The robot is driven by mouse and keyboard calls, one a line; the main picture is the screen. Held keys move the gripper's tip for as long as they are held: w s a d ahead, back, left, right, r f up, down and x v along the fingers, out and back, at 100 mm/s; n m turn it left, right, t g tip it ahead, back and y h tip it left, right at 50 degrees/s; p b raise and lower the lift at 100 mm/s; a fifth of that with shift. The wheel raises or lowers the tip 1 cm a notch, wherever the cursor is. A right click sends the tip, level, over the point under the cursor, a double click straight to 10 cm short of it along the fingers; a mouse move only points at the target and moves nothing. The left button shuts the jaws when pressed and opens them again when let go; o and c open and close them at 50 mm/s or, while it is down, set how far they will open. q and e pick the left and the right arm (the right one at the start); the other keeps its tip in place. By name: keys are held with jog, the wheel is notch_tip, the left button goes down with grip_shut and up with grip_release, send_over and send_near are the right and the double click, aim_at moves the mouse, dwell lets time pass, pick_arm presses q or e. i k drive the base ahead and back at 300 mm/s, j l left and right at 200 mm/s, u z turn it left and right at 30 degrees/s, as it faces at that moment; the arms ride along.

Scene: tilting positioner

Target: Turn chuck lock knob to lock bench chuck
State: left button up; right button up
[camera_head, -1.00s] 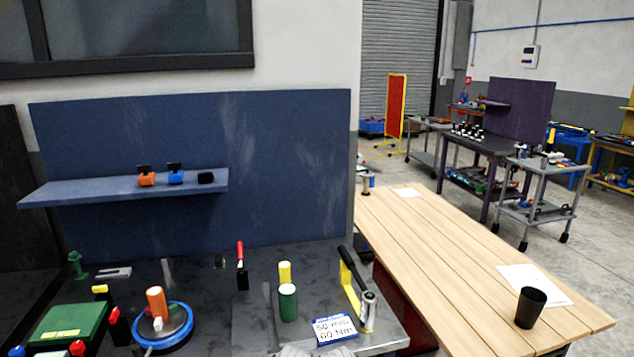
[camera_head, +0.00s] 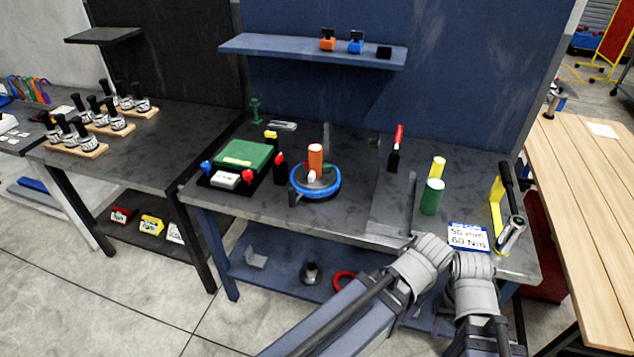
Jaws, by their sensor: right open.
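The bench chuck, a round fixture with a blue ring (camera_head: 333,190), sits on the dark bench left of centre. An orange cylinder (camera_head: 315,156) stands upright in it. A small white knob (camera_head: 312,176) shows at its front; I cannot tell whether this is the lock knob or how it is turned. A dark lever-like part (camera_head: 293,198) shows at the ring's left front. My right gripper (camera_head: 490,342) is low at the bottom edge, well right of and apart from the chuck; it is open, its fingertips unclear. My left gripper is out of view.
A green box (camera_head: 245,154) with red and blue knobs stands left of the chuck. Right are a green cylinder (camera_head: 432,197), a yellow cylinder (camera_head: 438,166), a red-handled tool (camera_head: 398,136), a sign (camera_head: 468,237) and a yellow stand (camera_head: 496,204). A blue shelf (camera_head: 280,46) hangs behind.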

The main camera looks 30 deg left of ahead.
aim_at(279, 160)
jog(key=u, duration=1.35)
jog(key=i+l+z, duration=0.1)
jog(key=i+l, duration=0.15)
jog(key=i, duration=0.3)
jog(key=i+l+z, duration=0.15)
jog(key=i, duration=0.35)
